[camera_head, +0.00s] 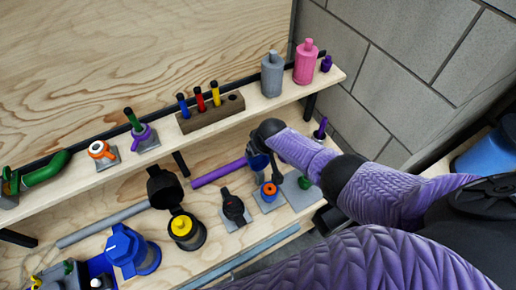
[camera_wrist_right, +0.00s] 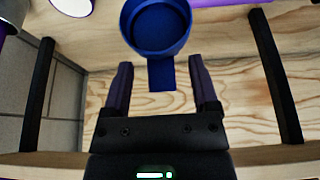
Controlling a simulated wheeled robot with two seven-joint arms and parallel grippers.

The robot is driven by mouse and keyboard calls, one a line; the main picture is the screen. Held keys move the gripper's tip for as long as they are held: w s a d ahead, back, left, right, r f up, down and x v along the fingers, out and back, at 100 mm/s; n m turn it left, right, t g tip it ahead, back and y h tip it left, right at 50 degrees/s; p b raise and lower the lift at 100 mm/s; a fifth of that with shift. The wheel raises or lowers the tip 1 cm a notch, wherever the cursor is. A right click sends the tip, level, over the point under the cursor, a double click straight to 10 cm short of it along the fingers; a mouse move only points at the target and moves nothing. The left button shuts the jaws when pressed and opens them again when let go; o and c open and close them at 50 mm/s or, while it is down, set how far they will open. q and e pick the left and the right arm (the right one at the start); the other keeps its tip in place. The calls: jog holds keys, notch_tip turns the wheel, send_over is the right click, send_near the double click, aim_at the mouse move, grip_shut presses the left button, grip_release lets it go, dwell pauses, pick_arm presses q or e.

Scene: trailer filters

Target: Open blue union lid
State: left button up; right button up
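A blue round cup-like part (camera_wrist_right: 157,27) with a flat tab (camera_wrist_right: 161,76) hanging from it shows at the top of the right wrist view; it looks like the blue union lid. My right gripper (camera_wrist_right: 160,72) is open, its two dark fingers on either side of the tab with a gap on each side. In the head view, a blue part (camera_head: 258,162) shows just below my right wrist, mostly hidden by it, and the fingertips there are hard to make out. My left gripper is not in view.
A small orange-topped fitting (camera_head: 269,190), a black fitting (camera_head: 233,208) and a yellow-centred canister with a raised black lid (camera_head: 164,187) stand nearby on the lower shelf. A purple rod (camera_head: 218,173) lies close by. The upper shelf (camera_head: 262,107) holds bottles and a wooden marker block.

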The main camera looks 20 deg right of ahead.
jog(key=p+v, duration=0.6)
jog(key=v, duration=0.4)
jog(key=shift+p, duration=0.3)
jog(key=shift+f, duration=0.1)
